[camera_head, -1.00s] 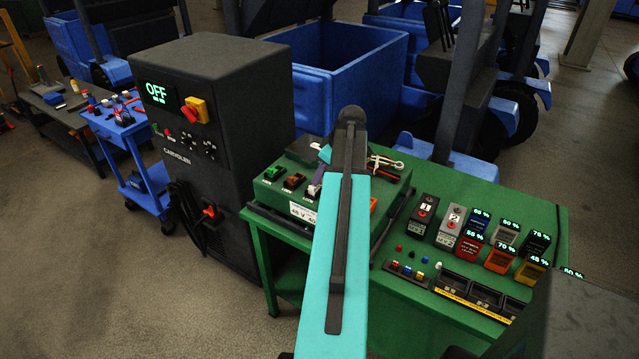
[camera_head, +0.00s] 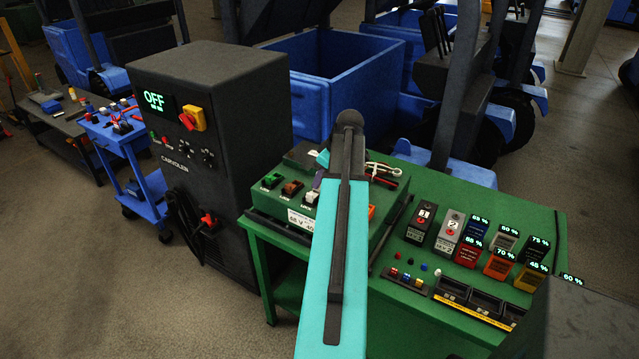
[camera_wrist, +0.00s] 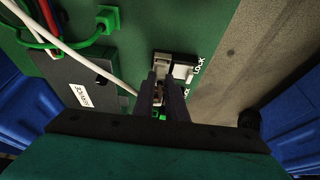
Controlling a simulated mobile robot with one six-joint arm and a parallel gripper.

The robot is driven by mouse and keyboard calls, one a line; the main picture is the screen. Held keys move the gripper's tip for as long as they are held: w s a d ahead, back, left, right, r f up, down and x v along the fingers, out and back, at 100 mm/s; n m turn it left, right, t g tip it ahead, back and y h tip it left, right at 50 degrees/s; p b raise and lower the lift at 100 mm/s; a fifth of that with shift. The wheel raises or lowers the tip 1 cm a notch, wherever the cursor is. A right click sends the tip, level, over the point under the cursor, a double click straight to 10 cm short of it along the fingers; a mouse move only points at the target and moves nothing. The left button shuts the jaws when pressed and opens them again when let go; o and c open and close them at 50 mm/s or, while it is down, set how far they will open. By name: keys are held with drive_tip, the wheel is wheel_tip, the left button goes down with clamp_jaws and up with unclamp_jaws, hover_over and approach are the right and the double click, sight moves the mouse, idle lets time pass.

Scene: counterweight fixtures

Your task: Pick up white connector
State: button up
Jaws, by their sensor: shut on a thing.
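The white connector (camera_wrist: 163,62) sits at the edge of the green panel in the wrist view, next to a white latch block beside the word LOCK. It also shows in the head view (camera_head: 311,197), right of a green and a brown connector. My gripper (camera_wrist: 161,82) has its two dark fingers closed on the connector, with their tips over its near part. In the head view my arm hides most of my gripper, and only a small part of a finger (camera_head: 318,179) shows. I cannot tell whether the connector is off the panel.
White, red and green cables (camera_wrist: 75,55) run close to the left of my fingers. A grey SERVICE plate (camera_wrist: 85,97) lies there too. Battery packs (camera_head: 500,262) fill the bench's right side. A black cabinet (camera_head: 215,130) stands left.

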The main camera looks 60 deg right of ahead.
drive_tip(key=shift+r+b, duration=0.55)
drive_tip(key=shift+r, duration=0.55)
drive_tip(key=shift+s+a+r, duration=0.1)
drive_tip(key=shift+r, duration=0.1)
drive_tip(key=s+a+r+b, duration=0.1)
drive_tip(key=s+a+b, duration=0.3)
drive_tip(key=s+a, duration=0.6)
drive_tip(key=shift+s+r+b, duration=0.3)
drive_tip(key=shift+s+b, duration=0.05)
drive_tip(key=shift+s, duration=0.8)
drive_tip(key=shift+w, duration=0.1)
